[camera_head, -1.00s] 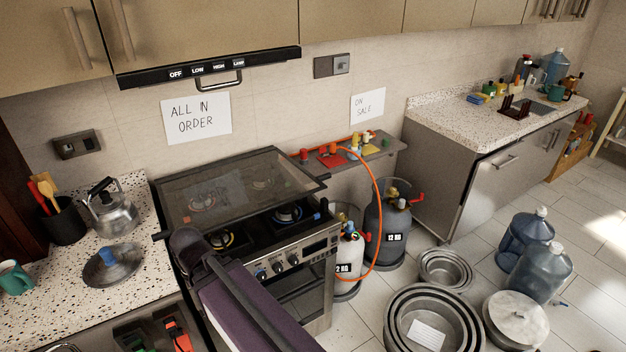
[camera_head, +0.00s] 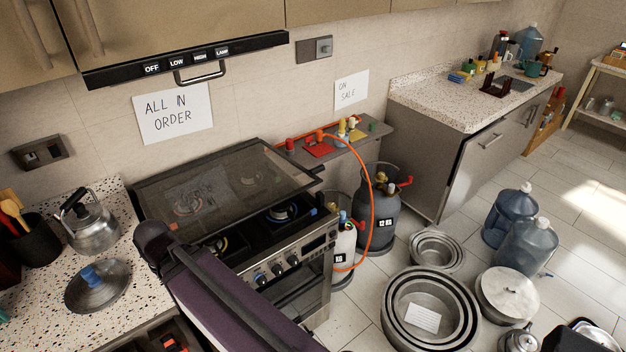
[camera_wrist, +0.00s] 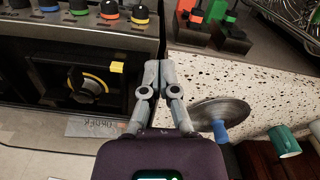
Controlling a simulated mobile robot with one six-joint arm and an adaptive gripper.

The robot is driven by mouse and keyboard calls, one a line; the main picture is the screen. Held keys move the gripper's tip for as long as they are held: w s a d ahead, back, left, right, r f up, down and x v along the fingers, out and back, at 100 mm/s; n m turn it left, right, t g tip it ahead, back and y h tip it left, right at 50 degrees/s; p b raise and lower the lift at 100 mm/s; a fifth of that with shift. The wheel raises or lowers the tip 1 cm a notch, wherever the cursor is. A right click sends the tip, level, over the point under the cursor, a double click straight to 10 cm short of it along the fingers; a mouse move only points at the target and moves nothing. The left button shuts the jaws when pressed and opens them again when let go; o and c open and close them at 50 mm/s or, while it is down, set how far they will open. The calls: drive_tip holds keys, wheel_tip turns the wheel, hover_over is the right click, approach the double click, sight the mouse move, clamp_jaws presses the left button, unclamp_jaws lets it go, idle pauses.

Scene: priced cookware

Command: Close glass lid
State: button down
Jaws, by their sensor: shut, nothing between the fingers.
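The glass lid (camera_head: 240,165) of the stove (camera_head: 290,265) is a dark see-through pane with a dark frame. It slopes over the rear burners, its front edge standing above the cooktop. The front burners (camera_head: 283,213) show uncovered below that edge. In the wrist view my gripper (camera_wrist: 155,66) is shut and empty, its fingertips together near the seam between stove and counter. A yellow-ringed burner (camera_wrist: 92,90) shows to its left. I cannot tell whether the fingers touch the lid. My purple arm crosses the stove's front left in the head view and hides part of it.
A pot lid with a blue knob (camera_head: 92,275) and a kettle (camera_head: 90,222) stand on the speckled left counter (camera_head: 75,325). An orange hose (camera_head: 371,200) and gas cylinders (camera_head: 377,205) are right of the stove. Nested metal pots (camera_head: 465,310) crowd the floor.

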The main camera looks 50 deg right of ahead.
drive_tip(key=shift+a, duration=0.1)
drive_tip(key=w+d+r+m+t+y+p, duration=0.1)
drive_tip(key=w+d+r+t+p, duration=0.15)
drive_tip(key=d, duration=1.05)
drive_tip(key=w+d+r+t+p, duration=0.1)
drive_tip(key=w+d+r+t, duration=0.15)
drive_tip(key=d, duration=1.15)
drive_tip(key=s+d+r+t+h+p, duration=0.1)
drive_tip(key=s+d, duration=0.2)
drive_tip(key=d, duration=0.6)
drive_tip(key=s+d+r+m+h+p, duration=0.1)
drive_tip(key=s+d+r, duration=0.1)
drive_tip(key=d, duration=0.7)
drive_tip(key=s+d+r+t, duration=0.1)
drive_tip(key=s+d+r, duration=0.1)
drive_tip(key=s+d, duration=0.3)
drive_tip(key=d, duration=0.4)
drive_tip(key=shift+r+m+t+h+p, duration=0.25)
drive_tip(key=shift+m+t+h+p, duration=0.05)
drive_tip(key=shift+h+p, duration=0.1)
drive_tip(key=shift+w+d+f, duration=0.1)
